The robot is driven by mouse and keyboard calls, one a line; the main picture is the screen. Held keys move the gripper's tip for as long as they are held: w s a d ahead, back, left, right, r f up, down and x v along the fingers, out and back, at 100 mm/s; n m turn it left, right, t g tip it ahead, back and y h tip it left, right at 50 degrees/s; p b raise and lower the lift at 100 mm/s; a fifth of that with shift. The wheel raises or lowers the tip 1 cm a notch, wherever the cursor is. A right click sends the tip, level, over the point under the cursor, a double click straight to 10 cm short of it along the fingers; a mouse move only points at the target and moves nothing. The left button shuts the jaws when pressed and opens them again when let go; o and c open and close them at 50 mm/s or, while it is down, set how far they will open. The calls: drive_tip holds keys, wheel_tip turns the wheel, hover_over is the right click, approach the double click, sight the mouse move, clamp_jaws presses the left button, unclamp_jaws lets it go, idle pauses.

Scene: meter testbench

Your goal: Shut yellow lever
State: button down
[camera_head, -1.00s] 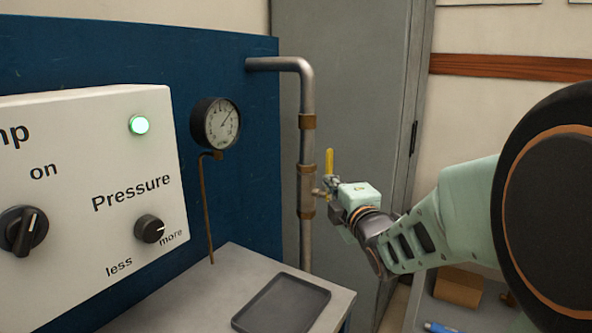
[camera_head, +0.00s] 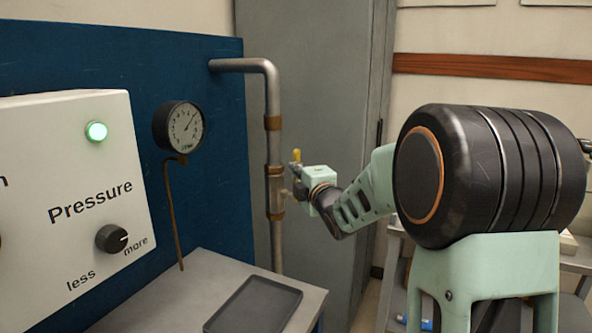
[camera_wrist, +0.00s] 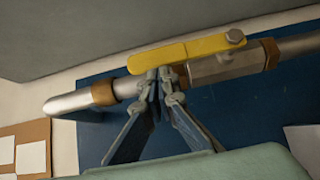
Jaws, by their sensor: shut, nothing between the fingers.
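The yellow lever (camera_wrist: 190,52) lies roughly along the valve body (camera_wrist: 225,68) on the pipe in the wrist view. One end is at a bolt on the right. In the head view only a short upper piece of the yellow lever (camera_head: 297,154) shows above my gripper (camera_head: 294,176); the rest is hidden. In the wrist view my gripper (camera_wrist: 162,74) is shut and empty, its fingertips right by the lever's free left half. I cannot tell whether they touch it.
The vertical pipe (camera_head: 273,100) runs down beside the blue panel (camera_head: 222,150). A pressure gauge (camera_head: 184,127) and a white control box (camera_head: 70,190) with a lit green lamp stand left. A dark tray (camera_head: 253,306) lies on the bench below. A grey cabinet (camera_head: 335,100) stands behind.

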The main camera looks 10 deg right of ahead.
drive_tip(key=shift+r, duration=0.15)
drive_tip(key=shift+w+d+p, duration=0.15)
drive_tip(key=shift+w+p, duration=0.05)
drive_tip(key=shift+p, duration=0.55)
